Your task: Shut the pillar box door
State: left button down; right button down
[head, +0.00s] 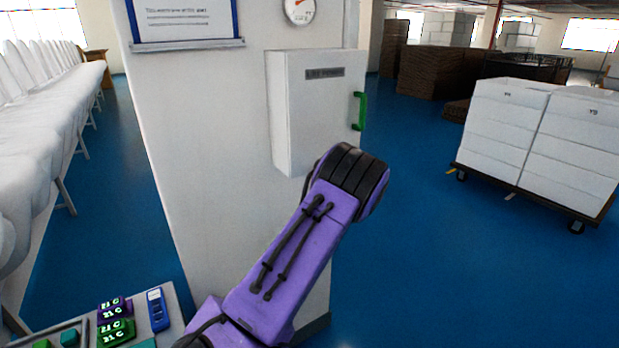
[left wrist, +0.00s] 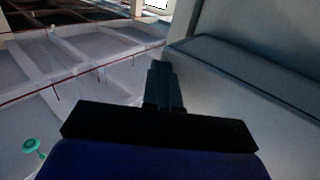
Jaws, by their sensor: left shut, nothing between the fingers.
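The pillar box (head: 279,115) is a white box on the pale pillar in the head view. Its door (head: 322,115) has a dark label reading something like "POWER" and a green handle (head: 359,111) at its right edge. I cannot tell whether the door is flush or slightly ajar. My purple left arm reaches up to just below the box's lower right corner; its gripper is hidden behind the arm there. In the left wrist view my left gripper (left wrist: 163,74) is shut and empty, beside a pale grey surface on the right. My right gripper is not in view.
A gauge (head: 299,10) and a framed notice (head: 186,18) are on the pillar (head: 205,150). White chairs line the left. A loaded cart (head: 540,140) stands at right, with blue floor (head: 430,230) clear before it. A panel with coloured items (head: 125,325) is at lower left.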

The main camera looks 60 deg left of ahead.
pick_arm(q)
jog(key=d+b, duration=0.2)
jog(key=d, duration=1.1)
jog(key=shift+w+d+f, duration=0.25)
jog(key=shift+w+d, duration=0.05)
jog(key=shift+d, duration=0.1)
jog(key=shift+d, duration=0.1)
jog(key=s+d+f+m+h, duration=0.1)
jog(key=s+d+f+h, duration=0.2)
jog(key=s+d+f, duration=0.5)
jog(key=s+d+f+m+g+h+b, duration=0.15)
jog(key=s+f, duration=0.25)
jog(key=f, duration=0.9)
jog(key=s+d+f+h+p, duration=0.1)
jog(key=s+d+f+h, duration=0.25)
jog(key=s+f, duration=0.45)
jog(key=s+d+f+g+h, duration=0.1)
jog(key=s+d+f, duration=0.2)
jog(key=s, duration=0.4)
jog(key=s+d+f+m+g+h+b, duration=0.1)
jog(key=s+d+f+g, duration=0.1)
jog(key=s+d+f, duration=0.2)
jog(key=s+d+f+m+g+h, duration=0.1)
jog(key=s+d+f+g, duration=0.1)
jog(key=s+d+f, duration=0.2)
jog(key=s+f, duration=0.3)
jog(key=s, duration=0.3)
jog(key=shift+s+d+h, duration=0.15)
jog(key=shift+s+h, duration=0.05)
jog(key=shift+h, duration=0.1)
